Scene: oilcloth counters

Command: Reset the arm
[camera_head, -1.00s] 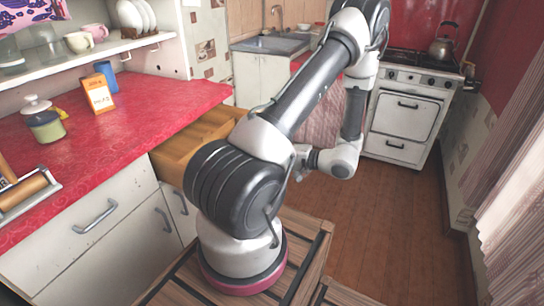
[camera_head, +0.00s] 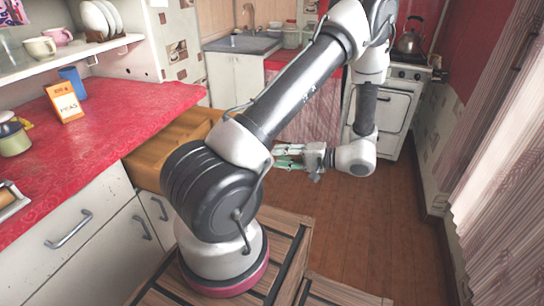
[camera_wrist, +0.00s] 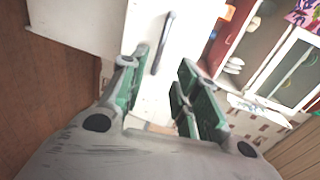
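My arm rises from its base in the head view and bends down again at the right. My gripper (camera_head: 288,157) is at its end, past the arm's lower link, above the wooden floor and pointing left towards the open wooden drawer (camera_head: 160,150). In the wrist view my gripper's green-lined fingers (camera_wrist: 165,90) stand apart with nothing between them. A white cabinet front with a dark handle (camera_wrist: 162,45) shows beyond the fingers, tilted in the view.
The stove with a kettle (camera_head: 409,40) stands at the back right. The wooden floor (camera_head: 370,220) at the right is clear.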

